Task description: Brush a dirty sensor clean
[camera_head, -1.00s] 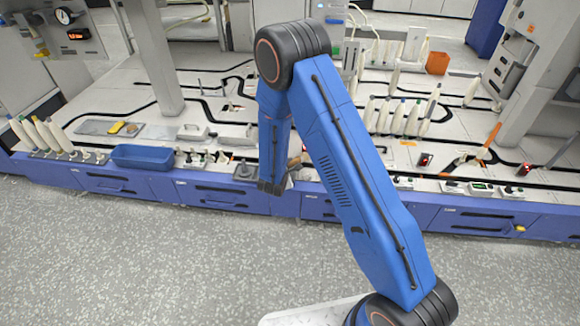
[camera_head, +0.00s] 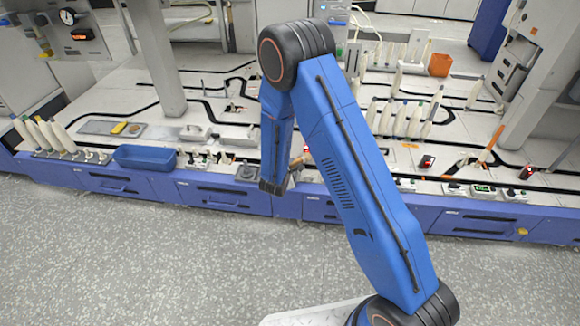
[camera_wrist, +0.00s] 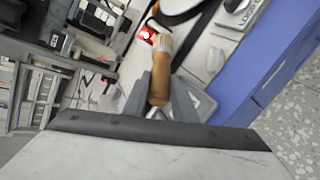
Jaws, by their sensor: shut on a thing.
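In the wrist view my gripper (camera_wrist: 166,100) is shut on the wooden handle of a brush (camera_wrist: 160,80). The brush points away from me, its pale bristle end close to a small red sensor (camera_wrist: 146,34) with a bright spot. The bristles overlap the sensor's lower edge in the picture; I cannot tell whether they touch. In the head view a bit of the brush (camera_head: 297,162) shows beside my blue arm, and a red glow (camera_head: 307,149) shows at the arm's edge. My gripper is mostly hidden there, and any dirt is too small to make out.
A blue tray (camera_head: 145,157) stands on the left of the long bench. Pale bobbins stand in rows at left (camera_head: 45,133) and right (camera_head: 405,118). Dark devices with red lights (camera_head: 427,161) sit at right, near an orange bar (camera_head: 492,143). The floor in front is clear.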

